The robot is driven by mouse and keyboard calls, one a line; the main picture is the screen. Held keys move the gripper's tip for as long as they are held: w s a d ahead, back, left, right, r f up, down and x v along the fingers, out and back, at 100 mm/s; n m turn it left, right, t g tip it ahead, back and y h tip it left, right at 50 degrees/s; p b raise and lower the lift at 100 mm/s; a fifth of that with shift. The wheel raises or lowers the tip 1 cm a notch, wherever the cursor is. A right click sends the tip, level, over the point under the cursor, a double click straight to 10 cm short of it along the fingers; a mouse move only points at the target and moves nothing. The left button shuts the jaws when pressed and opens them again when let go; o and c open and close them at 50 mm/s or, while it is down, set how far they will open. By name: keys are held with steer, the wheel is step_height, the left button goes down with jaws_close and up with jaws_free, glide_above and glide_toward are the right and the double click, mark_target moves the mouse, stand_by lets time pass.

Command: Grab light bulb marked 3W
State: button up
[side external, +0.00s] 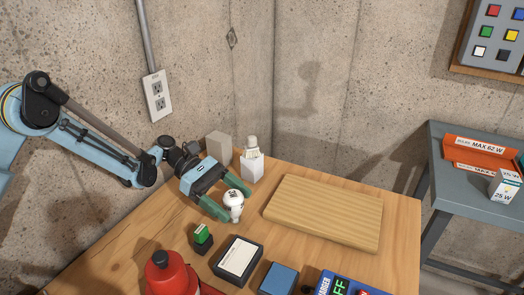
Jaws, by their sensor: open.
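My gripper (227,196) is open above the wooden table, its two green fingers pointing down and right. A small white bulb-like object (235,207) is at the fingertips; I cannot tell whether it is between them or just beyond, or whether they touch it. A white box (252,168) with a rounded light top (250,142) stands behind the gripper, toward the wall corner. It may hold a bulb. No 3W mark can be read on either one.
A wooden board (325,210) lies to the right. A grey block (218,145) stands behind. In front are a green-topped block (203,234), a dark box (238,259), a blue box (279,278) and a red container (170,275). A grey side table (460,205) holds wattage-marked boxes.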

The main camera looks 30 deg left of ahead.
steer(key=shift+x, duration=1.4)
steer(key=shift+c, duration=0.4)
steer(key=c, duration=0.9)
steer(key=shift+c, duration=0.3)
steer(key=shift+r, duration=0.15)
